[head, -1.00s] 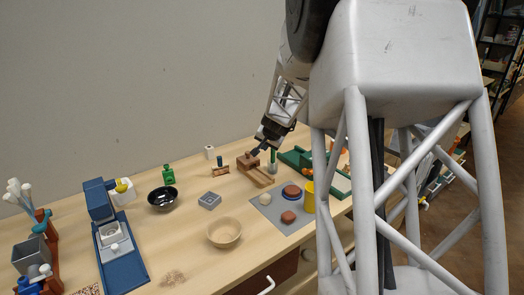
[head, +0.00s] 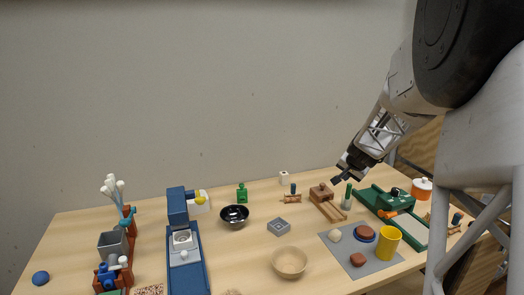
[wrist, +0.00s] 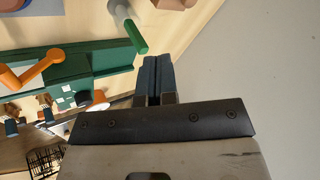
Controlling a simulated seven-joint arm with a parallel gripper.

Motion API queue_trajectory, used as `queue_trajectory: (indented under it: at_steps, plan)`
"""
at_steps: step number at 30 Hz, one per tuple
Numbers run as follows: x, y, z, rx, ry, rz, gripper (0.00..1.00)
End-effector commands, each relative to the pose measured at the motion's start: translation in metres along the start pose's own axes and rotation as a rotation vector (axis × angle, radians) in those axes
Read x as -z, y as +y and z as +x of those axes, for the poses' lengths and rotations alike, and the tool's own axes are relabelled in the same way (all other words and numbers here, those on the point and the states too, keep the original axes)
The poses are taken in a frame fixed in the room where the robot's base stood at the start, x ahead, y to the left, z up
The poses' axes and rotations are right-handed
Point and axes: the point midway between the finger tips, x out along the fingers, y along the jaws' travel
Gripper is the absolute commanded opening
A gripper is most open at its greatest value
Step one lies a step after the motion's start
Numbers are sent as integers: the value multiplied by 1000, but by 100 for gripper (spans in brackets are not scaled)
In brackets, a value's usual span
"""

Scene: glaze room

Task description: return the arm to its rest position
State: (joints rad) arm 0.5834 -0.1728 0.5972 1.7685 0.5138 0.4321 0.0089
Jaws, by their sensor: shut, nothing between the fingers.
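My gripper (head: 338,180) is above the back right part of the table, near a wooden block on a wooden frame (head: 322,192) and a green-topped cylinder (head: 347,196). In the wrist view its two dark fingers (wrist: 154,75) lie together, shut, with nothing between them. The green cylinder (wrist: 136,36) shows just left of the fingertips in that view, apart from them. My arm reaches in from the upper right of the head view.
A green slide device with an orange handle (head: 382,205) stands right of the gripper. A grey mat (head: 340,247) holds a yellow cup (head: 387,243) and clay lumps. A black bowl (head: 234,216), a beige bowl (head: 290,262) and a blue press (head: 188,272) stand left. The wall (head: 220,90) is behind.

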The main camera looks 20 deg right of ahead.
Motion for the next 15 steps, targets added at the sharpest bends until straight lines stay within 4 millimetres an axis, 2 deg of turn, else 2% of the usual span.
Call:
queue_trajectory:
  at_steps: [5,8,11,15]
  plan:
    - [-4,-3,-3,1,-4,-8,0]
    - [-12,-10,-10,3,-14,-27,0]
    - [-29,-22,-23,8,-32,-63,0]
    - [-66,-44,-50,14,-71,-140,0]
